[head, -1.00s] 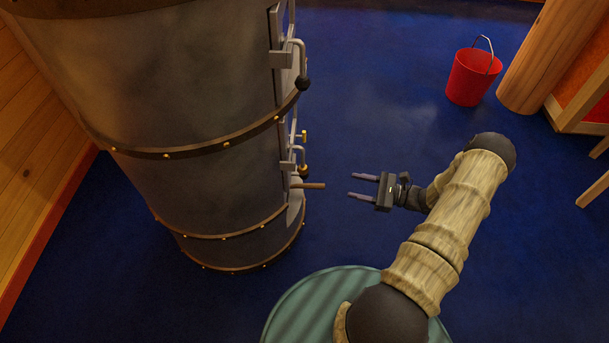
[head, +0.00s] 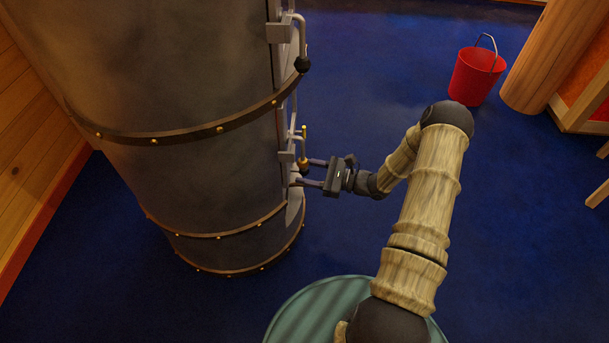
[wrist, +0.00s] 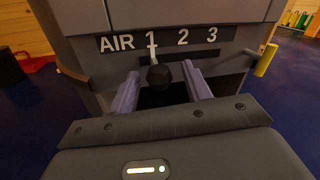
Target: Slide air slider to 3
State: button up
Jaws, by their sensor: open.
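The stove (head: 200,170) is a tall grey metal cylinder on the left in the head view. In the wrist view its front carries the label AIR 1 2 3 (wrist: 182,37). The air slider is a dark round knob (wrist: 158,77) on a pale rod. The rod's top stands by the 1, at the left of the number row. My gripper (head: 306,172) is at the stove front, and its fingers also show in the wrist view (wrist: 160,72). It is open, with one purple finger on each side of the knob. I cannot tell whether either finger touches it.
A yellow handle (wrist: 266,60) juts out at the right of the stove front in the wrist view. A red bucket (head: 476,76) stands on the open blue floor behind.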

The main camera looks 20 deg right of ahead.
jog(key=shift+w+a, duration=0.25)
jog(key=shift+a, duration=0.3)
jog(key=shift+c, duration=0.2)
